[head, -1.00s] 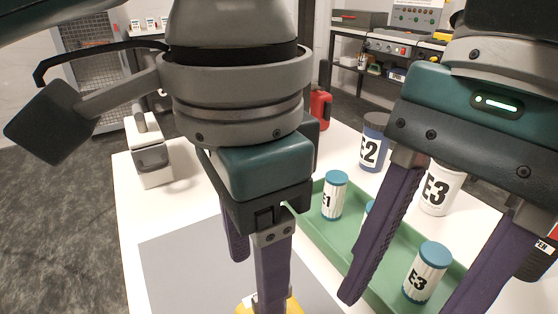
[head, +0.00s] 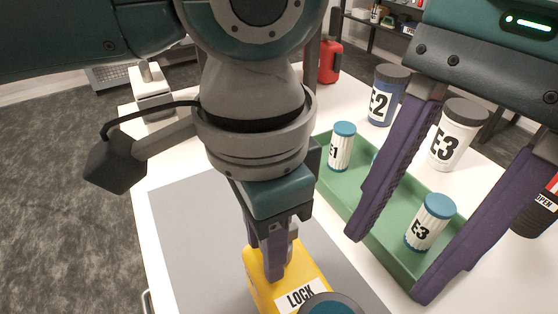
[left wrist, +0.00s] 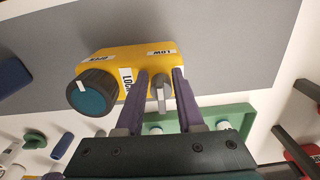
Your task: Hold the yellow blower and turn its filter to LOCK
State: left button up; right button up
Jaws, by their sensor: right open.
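The yellow blower (head: 261,287) lies on the grey mat below my left gripper (head: 276,268), and it also shows in the left wrist view (left wrist: 112,62). Its filter (left wrist: 92,98), a black ring with a teal face, is on the end away from my fingers. A LOCK label and an OPEN label sit beside the filter; the filter's top shows at the bottom edge of the head view (head: 332,305). My left fingers (left wrist: 160,76) stand on both sides of a grey part on the blower; contact is unclear. My right gripper (head: 390,266) is open and empty above the green tray.
The green tray (head: 345,194) holds canisters E1 (head: 341,152) and E3 (head: 422,232). Larger jars E2 (head: 382,104) and E3 (head: 449,144) stand behind it. A red container (head: 330,62) is further back. The grey mat (head: 190,225) left of the blower is bare.

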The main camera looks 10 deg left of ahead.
pick_arm(q)
grip_shut()
dwell(1.9)
